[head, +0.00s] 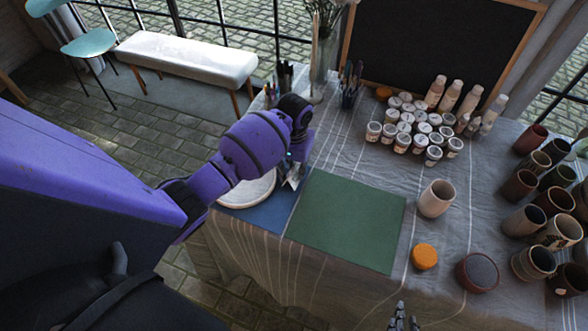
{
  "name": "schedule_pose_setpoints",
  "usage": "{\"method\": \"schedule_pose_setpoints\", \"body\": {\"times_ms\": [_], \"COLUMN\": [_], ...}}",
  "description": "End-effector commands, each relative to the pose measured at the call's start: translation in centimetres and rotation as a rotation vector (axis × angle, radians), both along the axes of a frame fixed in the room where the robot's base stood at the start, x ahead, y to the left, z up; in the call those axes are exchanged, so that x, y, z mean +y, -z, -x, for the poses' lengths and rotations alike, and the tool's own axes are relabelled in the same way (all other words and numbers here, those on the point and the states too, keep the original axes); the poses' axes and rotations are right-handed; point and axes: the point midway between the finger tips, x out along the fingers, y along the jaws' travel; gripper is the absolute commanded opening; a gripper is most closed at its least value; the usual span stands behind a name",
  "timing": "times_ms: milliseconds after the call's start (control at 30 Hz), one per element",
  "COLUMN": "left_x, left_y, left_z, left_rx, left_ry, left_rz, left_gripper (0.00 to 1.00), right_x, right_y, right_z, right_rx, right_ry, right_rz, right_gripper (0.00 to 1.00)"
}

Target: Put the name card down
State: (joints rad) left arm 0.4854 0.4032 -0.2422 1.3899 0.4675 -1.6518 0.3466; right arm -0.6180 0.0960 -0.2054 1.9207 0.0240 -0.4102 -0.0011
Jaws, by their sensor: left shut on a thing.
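My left gripper (296,168) reaches in from the left and points down over the blue mat's right part, near the green mat's upper left corner. It is shut on a small pale thing, likely the name card (290,183), mostly hidden by the fingers. I cannot tell whether the card touches the mat. A white plate (252,193) lies on the blue mat (266,217), partly covered by my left arm. My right gripper (402,318) shows only its fingertips at the bottom edge; its opening is unclear.
The green mat (346,220) is bare. Right of it stand a beige cup (435,198), an orange lid (424,257) and a dark red pot (477,272). Paint jars (403,143) and bottles stand behind, several pots at far right, and brushes in a holder (351,88) at the back.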

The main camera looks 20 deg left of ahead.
Motion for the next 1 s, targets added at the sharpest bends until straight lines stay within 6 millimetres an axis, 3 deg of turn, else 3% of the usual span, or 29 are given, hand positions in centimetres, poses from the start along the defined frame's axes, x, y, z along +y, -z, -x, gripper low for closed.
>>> {"method": "schedule_pose_setpoints", "body": {"times_ms": [400,433,567,867,1000], "left_x": [0.0,0.0,0.0,0.0,0.0], "left_y": [0.5,0.5,0.4,0.3,-0.8], "left_z": [-0.1,-0.1,-0.1,-0.1,-0.2], "left_rx": [-0.003,-0.004,-0.004,-0.005,-0.007], "left_ry": [0.0,0.0,0.0,0.0,0.0], "left_rz": [0.0,0.0,0.0,0.0,0.0], "left_gripper": [0.16,0.3,0.46,0.46,0.46], "right_x": [-0.1,-0.1,-0.1,-0.1,-0.1], "right_y": [0.0,-0.1,0.0,0.0,0.1], "right_z": [-0.1,-0.1,-0.1,-0.1,0.1], "right_rx": [0.0,-0.001,0.0,-0.001,0.003], "right_ry": [0.001,0.001,0.001,0.001,0.001], "right_rz": [0.001,0.001,0.001,0.001,0.002], "right_gripper": [0.23,0.23,0.23,0.23,0.23]}}
